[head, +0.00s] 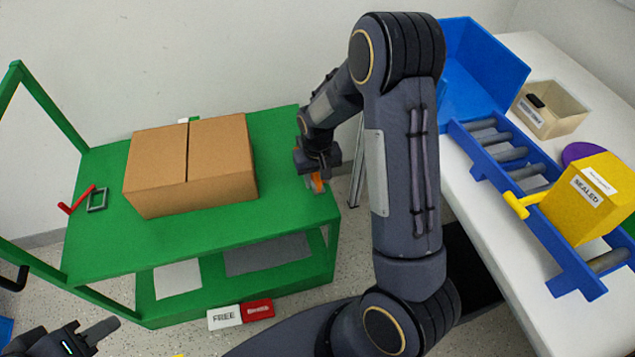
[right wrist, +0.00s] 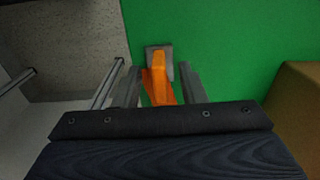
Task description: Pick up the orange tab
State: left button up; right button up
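The orange tab (right wrist: 160,75) stands on a small grey plate (right wrist: 168,50) at the edge of the green cart top. In the right wrist view it lies between the two fingers of my right gripper (right wrist: 160,88). The fingers are apart, one on each side of the tab, and do not visibly pinch it. In the head view my right gripper (head: 318,172) is at the cart's right end, and only a little of the orange tab (head: 317,183) shows below it. My left gripper (head: 92,332) is at the bottom left, away from the cart, its opening unclear.
A cardboard box (head: 190,165) sits on the green cart (head: 277,200), left of my right gripper. A red lever (head: 78,200) is at the cart's left. A white table (head: 480,205) at right bears a blue roller conveyor (head: 470,145) and a yellow box (head: 585,205).

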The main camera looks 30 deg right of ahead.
grip_shut()
jog(key=shift+r, duration=0.15)
